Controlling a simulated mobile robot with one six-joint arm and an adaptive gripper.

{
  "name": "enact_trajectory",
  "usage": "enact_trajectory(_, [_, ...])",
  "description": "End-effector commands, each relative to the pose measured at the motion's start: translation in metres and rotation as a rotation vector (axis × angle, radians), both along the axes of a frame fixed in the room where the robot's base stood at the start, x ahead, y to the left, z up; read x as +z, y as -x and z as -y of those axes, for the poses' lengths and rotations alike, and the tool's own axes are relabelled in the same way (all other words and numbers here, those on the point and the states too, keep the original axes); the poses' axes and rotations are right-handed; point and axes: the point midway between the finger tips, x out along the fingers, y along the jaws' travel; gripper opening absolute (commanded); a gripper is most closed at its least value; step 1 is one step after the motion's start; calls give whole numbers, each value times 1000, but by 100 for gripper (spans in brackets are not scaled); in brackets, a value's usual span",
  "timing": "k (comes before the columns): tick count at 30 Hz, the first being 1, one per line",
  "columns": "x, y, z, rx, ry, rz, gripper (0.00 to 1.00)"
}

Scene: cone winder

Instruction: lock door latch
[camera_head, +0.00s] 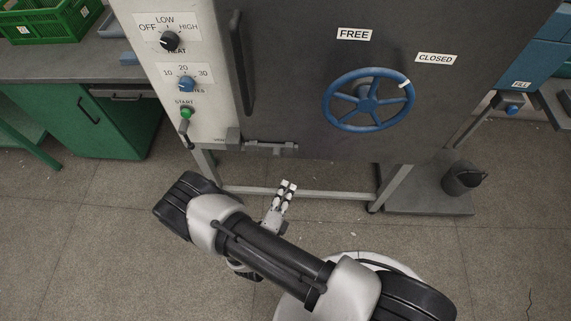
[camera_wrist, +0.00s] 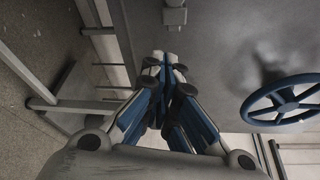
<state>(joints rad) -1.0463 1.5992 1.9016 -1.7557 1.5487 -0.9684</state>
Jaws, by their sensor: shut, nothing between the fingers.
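The grey door (camera_head: 300,75) of the machine looks shut, with a long dark handle along its left side. A small metal latch (camera_head: 270,146) sits at the door's lower left edge; I cannot tell its bolt position. A grey fitting at the top of the wrist view (camera_wrist: 174,14) may be part of this latch. My gripper (camera_head: 288,186) is shut and empty, below the latch and slightly right of it, apart from it. In the wrist view, its fingertips (camera_wrist: 165,57) are together.
A blue handwheel (camera_head: 369,100) is on the door, with FREE and CLOSED labels above it. The control panel (camera_head: 185,70) with knobs and a green button is at left. The machine's frame legs and crossbar (camera_head: 320,194) are near my gripper. A green cabinet (camera_head: 105,125) stands left.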

Motion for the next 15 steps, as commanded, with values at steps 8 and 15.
enact_trajectory(8, [0, 0, 0, 1, 1, 0, 0])
enact_trajectory(15, [-2, -14, 7, -6, -1, 0, 0])
